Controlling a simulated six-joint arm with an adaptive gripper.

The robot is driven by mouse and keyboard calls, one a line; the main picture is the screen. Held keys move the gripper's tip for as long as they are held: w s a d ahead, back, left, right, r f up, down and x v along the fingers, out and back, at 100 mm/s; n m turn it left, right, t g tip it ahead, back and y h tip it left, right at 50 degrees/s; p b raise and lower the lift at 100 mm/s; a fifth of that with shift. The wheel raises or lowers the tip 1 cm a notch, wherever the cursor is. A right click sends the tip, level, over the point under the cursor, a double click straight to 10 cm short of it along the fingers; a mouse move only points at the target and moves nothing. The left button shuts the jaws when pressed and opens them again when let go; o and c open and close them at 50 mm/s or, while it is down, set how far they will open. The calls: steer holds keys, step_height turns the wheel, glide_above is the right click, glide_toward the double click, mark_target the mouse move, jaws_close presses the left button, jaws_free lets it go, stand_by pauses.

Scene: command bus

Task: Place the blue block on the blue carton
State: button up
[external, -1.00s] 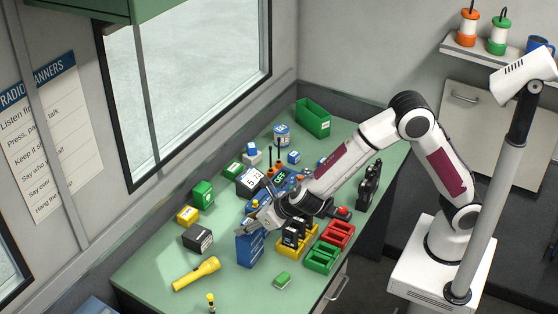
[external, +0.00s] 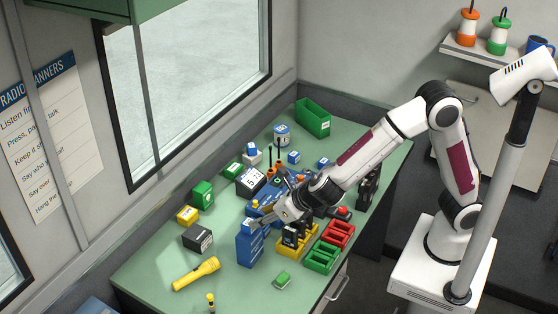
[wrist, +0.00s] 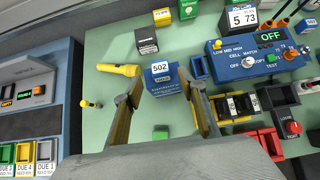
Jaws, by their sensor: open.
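The blue carton (external: 250,249) stands upright near the front left of the green bench. It also shows in the wrist view (wrist: 172,87). A small blue block with a white label reading 502 (wrist: 160,68) appears to rest on top of the carton; in the external view it shows as a small blue shape (external: 247,227) on the carton's top. My gripper (external: 264,216) is open, just above and to the right of the carton. In the wrist view the fingers (wrist: 166,92) are spread on either side of the carton, with nothing between the tips that I can tell is held.
A yellow flashlight (external: 196,274) and a black box (external: 197,238) lie left of the carton. Yellow, red and green (external: 322,257) trays stand to its right. A blue cell-match device (wrist: 255,55) is behind it. A small green block (external: 282,281) lies in front, with bare bench around it.

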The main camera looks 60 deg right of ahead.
steer(key=shift+v, duration=2.25)
steer(key=s+d+r+m+g+h, duration=0.1)
steer(key=s+d+r+m, duration=0.15)
steer(key=d+m, duration=0.4)
steer(key=s+d+r+m+h, duration=0.1)
steer(key=s+d+r+m, duration=0.15)
steer(key=d+m, duration=0.4)
steer(key=s+d+r+m+g, duration=0.1)
steer(key=s+d+m, duration=0.25)
steer(key=d, duration=0.55)
steer(key=s+d+m+y, duration=0.1)
steer(key=s+d+m, duration=0.2)
steer(key=s+m, duration=0.5)
steer(key=s+d+m+g+y, duration=0.1)
steer(key=s+d+m, duration=0.2)
steer(key=s+m, duration=0.5)
steer(key=m, duration=0.3)
steer(key=shift+s+r, duration=0.2)
steer(key=shift+s, duration=0.15)
